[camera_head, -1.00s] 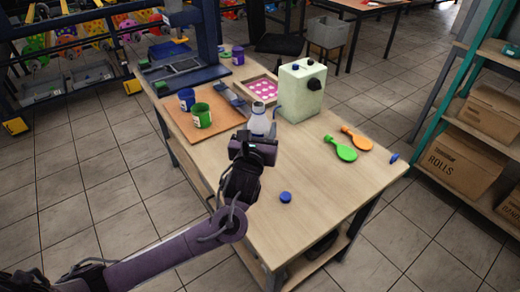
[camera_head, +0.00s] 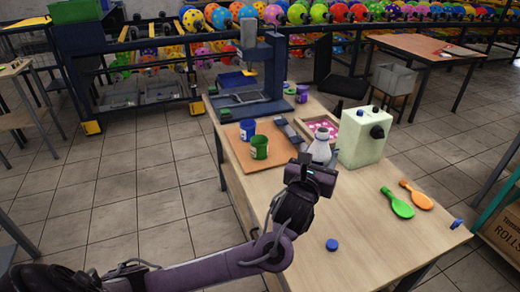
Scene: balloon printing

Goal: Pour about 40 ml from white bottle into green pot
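The white bottle (camera_head: 319,148) stands upright on the table, with its lower part hidden behind my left gripper (camera_head: 318,163). That gripper is right at the bottle, on its near side; I cannot tell whether its fingers are closed on it. The green pot (camera_head: 259,147) stands on a brown board (camera_head: 276,163) to the left of the bottle, next to a blue pot (camera_head: 247,129). A small blue cap (camera_head: 332,245) lies on the near part of the table. My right gripper is not in view.
A pale green box machine (camera_head: 362,137) stands just right of the bottle. Green (camera_head: 402,208) and orange (camera_head: 417,197) balloon-shaped paddles lie at the right. A pink-dotted tray (camera_head: 319,125) and a dark blue press (camera_head: 262,75) are behind. The table's near part is mostly clear.

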